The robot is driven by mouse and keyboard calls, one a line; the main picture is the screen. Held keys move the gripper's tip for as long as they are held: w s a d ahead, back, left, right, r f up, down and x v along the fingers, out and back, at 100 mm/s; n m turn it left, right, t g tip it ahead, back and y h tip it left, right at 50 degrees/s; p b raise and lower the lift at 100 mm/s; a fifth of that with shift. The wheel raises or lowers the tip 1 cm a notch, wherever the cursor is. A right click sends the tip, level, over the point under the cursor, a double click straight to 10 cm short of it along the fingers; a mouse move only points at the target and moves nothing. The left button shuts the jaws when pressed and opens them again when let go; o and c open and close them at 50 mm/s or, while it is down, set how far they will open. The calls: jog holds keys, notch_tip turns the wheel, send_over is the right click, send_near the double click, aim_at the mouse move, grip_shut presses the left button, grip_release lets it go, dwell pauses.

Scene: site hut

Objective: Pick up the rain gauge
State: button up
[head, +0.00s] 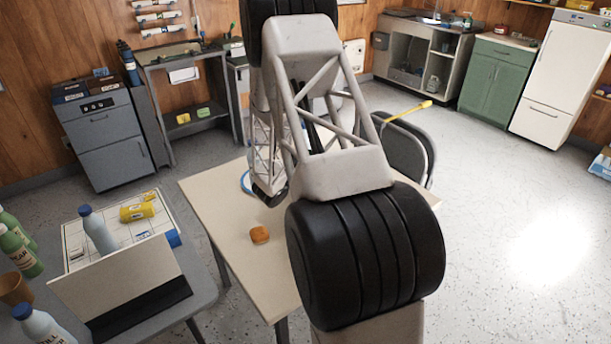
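I cannot pick out the rain gauge with certainty. A thin yellow rod-like thing (410,112) with a wider end sticks out to the right of my arm, in front of a dark chair back; its other end is hidden, and I cannot tell what supports it. On the cream table (215,205) a blue-and-white thing (246,182) is mostly hidden by my arm. My arm fills the middle of the head view, and my gripper is hidden behind it.
A small orange-brown block (260,235) lies on the cream table. At the left, a grey table (190,292) holds an open laptop (120,285), bottles and a yellow container (137,212). A dark chair (412,150) stands behind my arm. The floor (520,230) at the right is clear.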

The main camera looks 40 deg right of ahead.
dwell(0.3)
jog(key=c, duration=1)
jog(key=shift+r, duration=0.2)
notch_tip(320, 180, up, 10)
jog(key=shift+f, duration=0.2)
dwell(0.9)
